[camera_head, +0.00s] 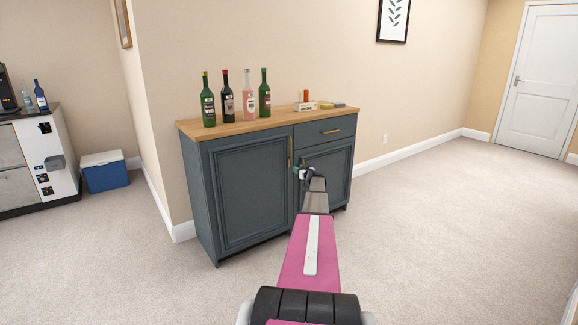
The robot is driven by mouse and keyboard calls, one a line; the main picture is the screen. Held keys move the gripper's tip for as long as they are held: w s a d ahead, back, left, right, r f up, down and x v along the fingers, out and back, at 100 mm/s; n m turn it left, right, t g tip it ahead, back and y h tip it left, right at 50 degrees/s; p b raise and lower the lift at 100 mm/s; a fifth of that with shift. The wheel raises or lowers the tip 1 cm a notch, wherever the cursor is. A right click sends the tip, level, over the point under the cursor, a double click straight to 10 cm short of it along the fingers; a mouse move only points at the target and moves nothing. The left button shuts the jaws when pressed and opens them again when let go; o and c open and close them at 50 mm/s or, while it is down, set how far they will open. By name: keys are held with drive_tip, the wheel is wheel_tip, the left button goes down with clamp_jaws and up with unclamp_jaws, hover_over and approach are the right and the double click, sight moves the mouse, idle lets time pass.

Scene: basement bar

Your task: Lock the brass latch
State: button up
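A dark blue-grey cabinet (245,190) with a wooden top stands against the wall. A vertical brass-coloured bar (290,150) shows at the right edge of its left door. I cannot tell whether it is a handle or part of the latch. No brass latch can be clearly made out; my gripper and arm cover part of the area between the two doors. My gripper (302,172) is in front of the inner edge of the right door, just right of and below the brass bar. Its fingers are too small to show whether they are open, or touching anything.
Several bottles (227,98) and a few small items (307,104) stand on the cabinet top. A drawer with a brass handle (331,131) is above the right door. A blue cooler (104,171) sits at the left. Carpet is clear around the cabinet and to the right.

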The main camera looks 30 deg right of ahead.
drive_tip(key=w, duration=0.6)
drive_tip(key=w+a, duration=0.1)
drive_tip(key=w, duration=0.3)
drive_tip(key=shift+w, duration=0.1)
drive_tip(key=shift+c, duration=0.3)
clamp_jaws()
